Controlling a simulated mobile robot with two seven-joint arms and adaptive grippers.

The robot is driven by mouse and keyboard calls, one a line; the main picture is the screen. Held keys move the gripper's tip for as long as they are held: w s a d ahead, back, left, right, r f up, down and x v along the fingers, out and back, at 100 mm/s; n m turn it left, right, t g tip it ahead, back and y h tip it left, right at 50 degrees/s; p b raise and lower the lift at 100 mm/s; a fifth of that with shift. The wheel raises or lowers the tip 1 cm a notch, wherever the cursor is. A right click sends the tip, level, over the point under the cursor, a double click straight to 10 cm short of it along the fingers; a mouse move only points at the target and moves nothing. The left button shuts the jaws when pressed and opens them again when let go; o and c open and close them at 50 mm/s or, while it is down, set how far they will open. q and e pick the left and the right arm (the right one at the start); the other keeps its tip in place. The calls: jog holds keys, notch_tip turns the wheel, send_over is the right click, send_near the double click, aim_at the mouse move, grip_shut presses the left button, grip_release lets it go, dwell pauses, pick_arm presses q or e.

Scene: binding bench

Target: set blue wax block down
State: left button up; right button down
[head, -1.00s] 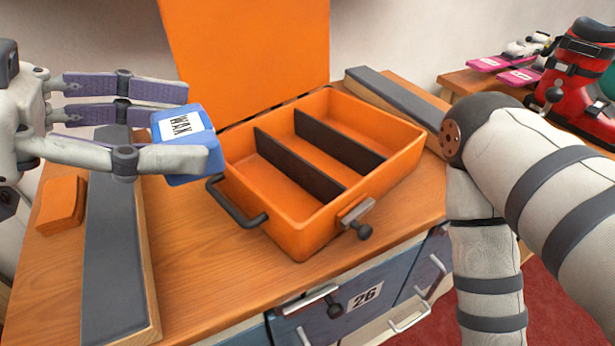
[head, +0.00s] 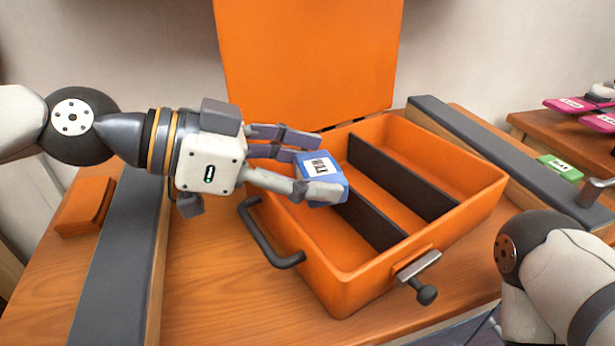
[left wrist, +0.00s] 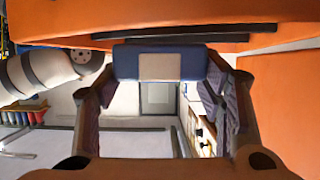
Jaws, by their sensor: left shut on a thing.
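The blue wax block (head: 319,178) with a white label is held between the fingers of my left gripper (head: 310,182). In the head view it is over the left compartment of the open orange case (head: 345,290). I cannot tell how far it is above the case floor. In the left wrist view the block (left wrist: 130,62) spans between the two fingertips (left wrist: 160,75). The case has two dark dividers (head: 385,222) making three compartments, which look empty where visible. Part of the left compartment is hidden behind the block and fingers. My right gripper is out of view.
The case's orange lid (head: 305,60) stands upright behind it. Grey-topped rails (head: 115,260) flank the case. An orange block (head: 85,205) lies at left and a green block (head: 560,168) at right.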

pick_arm(q)
jog(key=shift+f, duration=0.6)
jog(key=shift+f, duration=0.1)
jog(key=shift+f, duration=0.55)
jog(key=o, duration=1.2)
jog(key=shift+c, duration=0.2)
